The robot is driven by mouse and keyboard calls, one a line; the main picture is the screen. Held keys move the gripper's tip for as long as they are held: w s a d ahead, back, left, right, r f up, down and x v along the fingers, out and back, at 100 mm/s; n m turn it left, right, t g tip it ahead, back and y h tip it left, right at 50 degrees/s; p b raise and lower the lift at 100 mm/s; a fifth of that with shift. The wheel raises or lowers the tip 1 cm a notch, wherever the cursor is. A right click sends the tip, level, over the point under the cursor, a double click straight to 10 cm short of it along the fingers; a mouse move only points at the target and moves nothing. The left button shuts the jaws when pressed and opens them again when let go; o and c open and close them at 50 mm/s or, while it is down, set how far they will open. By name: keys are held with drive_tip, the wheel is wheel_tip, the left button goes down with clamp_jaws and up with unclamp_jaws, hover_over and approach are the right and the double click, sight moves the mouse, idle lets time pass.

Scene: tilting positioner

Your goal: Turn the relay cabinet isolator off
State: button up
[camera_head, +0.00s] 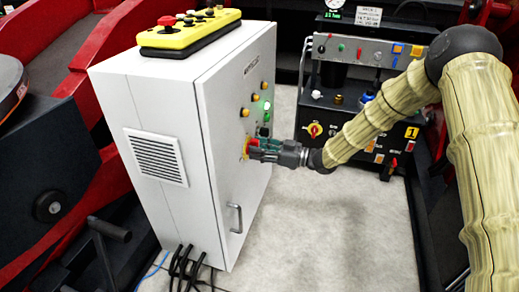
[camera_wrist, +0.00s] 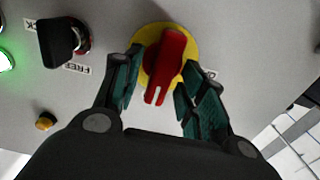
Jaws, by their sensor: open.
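The isolator is a red rotary handle (camera_wrist: 165,68) on a yellow round plate (camera_wrist: 188,40), on the door of the grey relay cabinet (camera_head: 225,112). In the wrist view the red handle's marked end points down and slightly left. My gripper (camera_wrist: 158,92) is open, with one green-padded finger on each side of the handle. I cannot tell whether the fingers touch it. In the head view my gripper (camera_head: 254,150) reaches the cabinet door from the right and hides most of the isolator. A label beside the plate is partly hidden by the right finger.
A black selector knob (camera_wrist: 60,42), a glowing green lamp (camera_wrist: 5,60) and a small yellow button (camera_wrist: 45,121) are near the isolator. A yellow control box (camera_head: 190,35) lies on the cabinet. A door handle (camera_head: 235,218) is below. A black machine panel (camera_head: 340,120) stands behind.

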drive_tip(key=shift+c, duration=0.5)
clamp_jaws()
drive_tip(key=shift+s+a+f+n+b, duration=0.15)
drive_tip(key=shift+n+b, duration=0.45)
drive_tip(key=shift+n, duration=2.4)
drive_tip(key=shift+s+d+f+n+b, duration=0.1)
drive_tip(key=shift+n+b, duration=0.5)
drive_tip(key=shift+n, duration=2.4)
drive_tip(key=shift+s+a+f+n+b, duration=0.15)
drive_tip(key=shift+n+b, duration=0.45)
drive_tip(key=shift+n, duration=2.4)
drive_tip(key=shift+d, duration=0.1)
